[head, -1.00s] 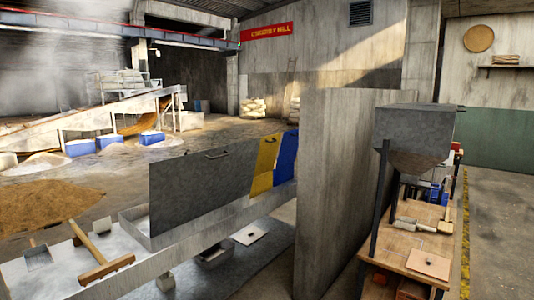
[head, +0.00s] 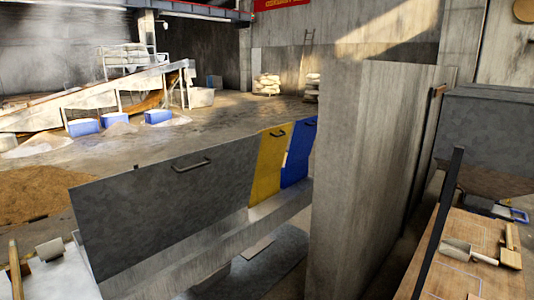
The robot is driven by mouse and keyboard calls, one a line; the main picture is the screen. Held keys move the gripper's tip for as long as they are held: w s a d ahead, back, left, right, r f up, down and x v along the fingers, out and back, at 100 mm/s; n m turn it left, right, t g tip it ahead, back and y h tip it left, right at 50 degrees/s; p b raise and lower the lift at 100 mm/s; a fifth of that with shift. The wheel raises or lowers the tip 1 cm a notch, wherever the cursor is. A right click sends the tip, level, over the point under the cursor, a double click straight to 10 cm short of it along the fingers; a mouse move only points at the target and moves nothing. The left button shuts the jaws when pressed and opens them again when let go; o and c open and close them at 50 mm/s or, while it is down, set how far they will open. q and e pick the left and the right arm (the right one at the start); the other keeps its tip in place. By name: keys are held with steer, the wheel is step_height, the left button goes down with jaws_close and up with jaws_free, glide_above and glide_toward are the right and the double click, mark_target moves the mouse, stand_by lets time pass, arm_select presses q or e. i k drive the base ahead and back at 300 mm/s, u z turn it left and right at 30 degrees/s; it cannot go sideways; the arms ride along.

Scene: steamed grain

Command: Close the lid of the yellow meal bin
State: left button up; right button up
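The yellow lid (head: 267,172) stands raised and upright, with a dark handle (head: 277,133) near its top edge. It sits between a wide grey lid (head: 165,215) on its left and a blue lid (head: 300,150) on its right, both also upright. The lower part of the yellow bin and its opening cannot be made out clearly. Neither of my grippers shows in the head view.
A tall concrete partition (head: 360,165) stands to the right of the lids. Beyond it is a wooden bench (head: 470,260) with a metal scoop (head: 465,252). A pale tray (head: 65,280) with wooden tools is at the lower left. Open floor (head: 215,125) lies behind the lids.

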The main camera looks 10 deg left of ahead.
mark_target(275, 141)
steer(key=u, duration=1.85)
steer(key=i, duration=1.15)
steer(key=z, duration=2.55)
steer(key=i, duration=2)
steer(key=z, duration=0.3)
